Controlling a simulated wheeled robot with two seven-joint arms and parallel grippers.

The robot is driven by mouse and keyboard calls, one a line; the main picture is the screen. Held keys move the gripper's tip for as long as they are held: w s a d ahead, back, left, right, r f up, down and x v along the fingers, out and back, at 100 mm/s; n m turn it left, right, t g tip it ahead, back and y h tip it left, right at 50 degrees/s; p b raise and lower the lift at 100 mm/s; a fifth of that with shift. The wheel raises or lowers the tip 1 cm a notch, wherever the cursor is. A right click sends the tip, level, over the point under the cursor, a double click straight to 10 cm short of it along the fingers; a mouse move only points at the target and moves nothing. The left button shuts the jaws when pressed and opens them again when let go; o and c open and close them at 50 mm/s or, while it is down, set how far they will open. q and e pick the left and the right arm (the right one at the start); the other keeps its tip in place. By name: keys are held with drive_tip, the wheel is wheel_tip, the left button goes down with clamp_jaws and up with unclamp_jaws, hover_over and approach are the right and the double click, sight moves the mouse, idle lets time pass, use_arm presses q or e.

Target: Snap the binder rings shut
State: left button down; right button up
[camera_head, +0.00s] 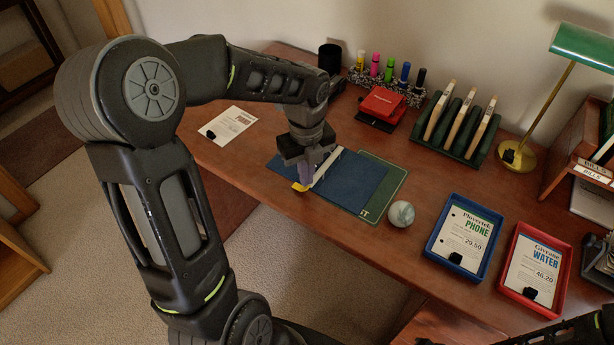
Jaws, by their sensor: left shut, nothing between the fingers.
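The binder (352,182) is blue and lies open on the desk, partly over a green mat (387,172). A pale strip (327,164) runs along its middle, beside my left gripper. The rings are too small and too covered by the gripper to make out, so I cannot tell whether they are open or shut. My left gripper (303,178) points down at the binder's near left part, with its fingers shut and empty. A small yellow piece (299,187) shows at its fingertips. My right gripper is not in view; only dark parts of that arm show at the bottom right.
A glass ball (401,214) sits right of the binder, near the desk's front edge. Blue (431,250) and red (506,284) paper trays stand further right. A red hole punch (382,105), marker rack (403,88) and green file rack (441,136) stand behind. A paper (229,124) lies left.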

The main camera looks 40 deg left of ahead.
use_arm(q)
drive_tip(key=shift+f+b, duration=0.75)
drive_tip(key=shift+f, duration=0.45)
idle(0.4)
drive_tip(key=shift+r, duration=0.1)
wheel_tip(320, 180, up, 8)
drive_tip(key=p, duration=0.7)
idle(0.7)
